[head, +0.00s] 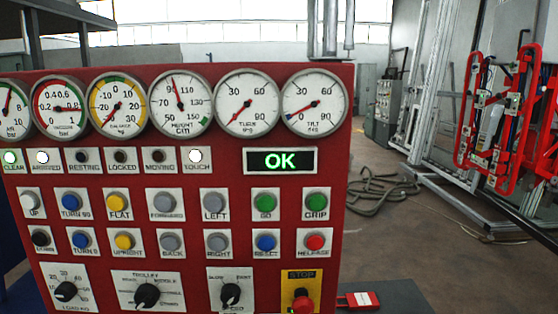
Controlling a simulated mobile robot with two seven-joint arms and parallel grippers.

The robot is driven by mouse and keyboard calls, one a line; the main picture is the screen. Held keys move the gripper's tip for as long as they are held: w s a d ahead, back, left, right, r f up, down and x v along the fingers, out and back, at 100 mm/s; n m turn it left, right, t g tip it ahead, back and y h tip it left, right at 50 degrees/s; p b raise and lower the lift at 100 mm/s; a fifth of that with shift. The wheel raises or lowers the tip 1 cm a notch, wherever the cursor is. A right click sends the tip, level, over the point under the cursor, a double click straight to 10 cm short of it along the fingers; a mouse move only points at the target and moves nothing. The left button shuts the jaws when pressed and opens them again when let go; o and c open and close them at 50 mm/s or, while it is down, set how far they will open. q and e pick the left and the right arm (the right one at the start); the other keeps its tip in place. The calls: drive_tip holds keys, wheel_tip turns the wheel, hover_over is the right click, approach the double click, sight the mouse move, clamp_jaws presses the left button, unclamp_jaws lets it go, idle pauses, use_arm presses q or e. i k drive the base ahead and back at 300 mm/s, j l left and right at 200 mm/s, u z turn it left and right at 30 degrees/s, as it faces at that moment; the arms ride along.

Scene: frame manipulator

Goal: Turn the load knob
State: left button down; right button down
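The load knob (66,291) is a small black rotary knob on a white plate at the lower left of the red control panel (335,120). Numbers in an arc surround it, and "LOAD KG" is printed below. Its pointer setting is too small to read surely. Neither of my grippers is in view, and nothing touches the knob.
Push buttons, lamps, an "OK" display (281,160) and gauges fill the panel above. A red frame (500,125) stands at right; hoses (382,190) lie on the floor.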

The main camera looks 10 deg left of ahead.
sight(66, 291)
drive_tip(key=u, duration=1.8)
